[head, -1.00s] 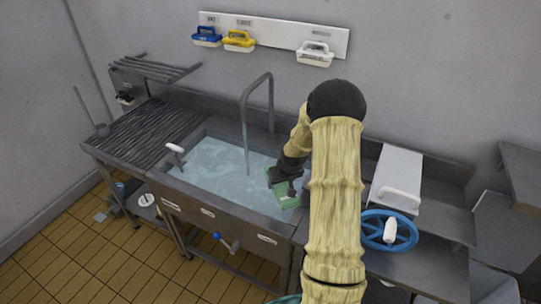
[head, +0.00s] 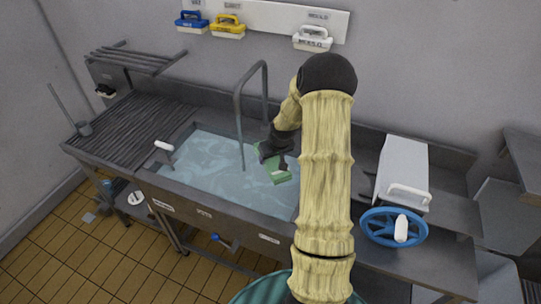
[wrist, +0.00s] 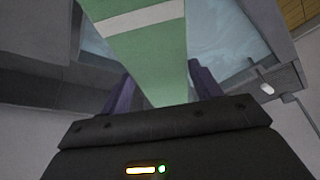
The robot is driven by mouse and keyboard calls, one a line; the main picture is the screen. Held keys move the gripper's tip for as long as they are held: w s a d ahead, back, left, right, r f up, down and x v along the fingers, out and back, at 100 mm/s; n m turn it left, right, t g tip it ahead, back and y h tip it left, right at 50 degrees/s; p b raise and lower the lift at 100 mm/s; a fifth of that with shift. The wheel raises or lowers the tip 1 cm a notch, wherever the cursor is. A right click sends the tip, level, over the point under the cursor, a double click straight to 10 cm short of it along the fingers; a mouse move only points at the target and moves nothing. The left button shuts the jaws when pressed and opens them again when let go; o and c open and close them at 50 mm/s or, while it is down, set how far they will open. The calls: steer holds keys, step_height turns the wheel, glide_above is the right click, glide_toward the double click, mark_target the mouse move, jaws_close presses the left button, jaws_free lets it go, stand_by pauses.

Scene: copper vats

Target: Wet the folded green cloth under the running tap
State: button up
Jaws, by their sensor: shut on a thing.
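The folded green cloth (head: 272,166) is held over the right part of the water-filled sink (head: 203,164). My gripper (head: 276,160) is shut on it. In the wrist view the green cloth (wrist: 147,60) with a pale stripe sits between the two dark purple fingers of my gripper (wrist: 158,92). The grey tap (head: 239,120) arches over the sink, its spout end just left of the cloth. The cloth appears apart from it. I cannot make out a clear stream of water.
A ribbed draining board (head: 128,133) lies left of the sink. A blue wheel (head: 376,238) and a grey box with a white handle (head: 402,172) stand right. Blue, yellow and white-handled brushes hang from a wall rail (head: 285,20).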

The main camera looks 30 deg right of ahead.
steer(key=shift+s+r, duration=0.1)
steer(key=w+a+f+b, duration=0.1)
steer(key=w+a, duration=0.1)
steer(key=w, duration=0.5)
steer(key=w+a+f+b, duration=0.1)
steer(key=w+f, duration=0.1)
steer(key=w, duration=0.4)
steer(key=shift+w+a, duration=0.35)
steer(key=shift+w, duration=0.05)
stand_by(0.4)
steer(key=shift+d, duration=0.1)
stand_by(0.4)
steer(key=shift+w+d, duration=0.15)
steer(key=shift+d, duration=0.35)
steer(key=shift+a, duration=0.2)
steer(key=shift+a+b, duration=0.3)
steer(key=shift+a, duration=0.1)
stand_by(0.6)
steer(key=shift+s+d+b, duration=0.1)
steer(key=shift+s+d, duration=0.25)
steer(key=shift+s, duration=1)
steer(key=shift+s+d+b, duration=0.15)
steer(key=shift+s+d, duration=0.2)
steer(key=shift+s, duration=0.95)
steer(key=shift+s+d+b, duration=0.1)
steer(key=shift+s+d, duration=0.25)
steer(key=shift+s, duration=1)
